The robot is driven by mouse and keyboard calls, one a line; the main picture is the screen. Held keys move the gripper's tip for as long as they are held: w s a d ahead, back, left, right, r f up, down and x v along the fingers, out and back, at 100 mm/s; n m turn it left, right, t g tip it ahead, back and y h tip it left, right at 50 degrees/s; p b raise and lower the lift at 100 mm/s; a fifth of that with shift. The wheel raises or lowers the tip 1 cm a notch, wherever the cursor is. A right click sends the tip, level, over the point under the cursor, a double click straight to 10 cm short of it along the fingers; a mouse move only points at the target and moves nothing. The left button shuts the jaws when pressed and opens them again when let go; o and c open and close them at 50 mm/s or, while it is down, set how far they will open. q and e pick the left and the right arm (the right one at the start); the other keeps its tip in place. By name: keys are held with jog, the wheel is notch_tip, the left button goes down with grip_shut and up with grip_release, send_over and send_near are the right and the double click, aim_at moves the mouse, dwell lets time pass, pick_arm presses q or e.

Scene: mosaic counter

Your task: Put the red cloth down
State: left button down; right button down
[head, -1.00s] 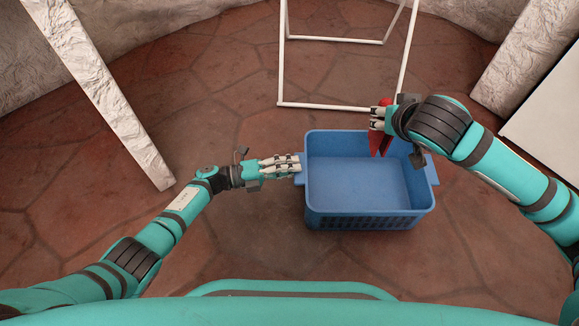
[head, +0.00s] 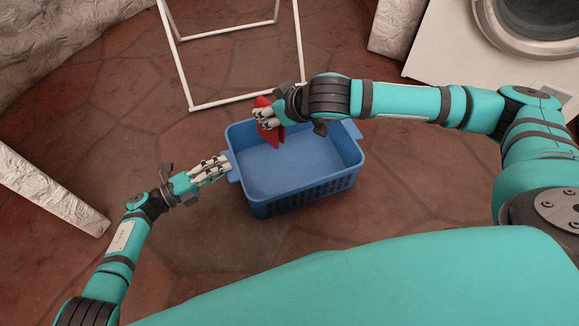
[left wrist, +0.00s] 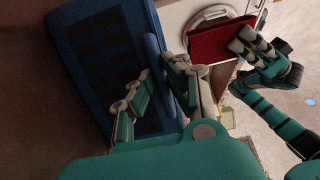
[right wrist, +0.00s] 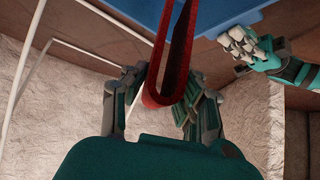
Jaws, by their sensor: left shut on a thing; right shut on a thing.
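The red cloth (head: 273,134) hangs from my right gripper (head: 266,118) over the far left part of the blue basket (head: 345,170) in the head view. In the right wrist view the cloth (right wrist: 166,75) hangs folded in a loop between the fingers. The left wrist view also shows the cloth (left wrist: 222,45) as a dark red sheet. My right gripper is shut on the cloth. My left gripper (head: 224,166) is shut on the handle at the basket's left end; that handle (left wrist: 157,65) shows between its fingers in the left wrist view. The visible basket floor is empty.
A white rack frame (head: 240,103) stands on the floor just behind the basket. A white washing machine (head: 455,50) is at the upper right. A pale slanted post (head: 50,200) is at the left. Tiled floor around the basket's front is clear.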

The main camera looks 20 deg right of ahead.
jog(key=d+f+n+g+y, duration=0.1)
jog(key=d+f+n, duration=0.1)
jog(key=f, duration=0.6)
jog(key=d+f+n+g+y, duration=0.1)
jog(key=d+f+n, duration=0.1)
jog(key=f, duration=0.7)
jog(key=shift+s+d+y, duration=0.15)
jog(key=shift+d+y, duration=0.15)
jog(key=shift+d, duration=0.55)
jog(key=shift+f, duration=0.1)
jog(key=c, duration=1)
grip_release()
jog(key=shift+c, duration=0.2)
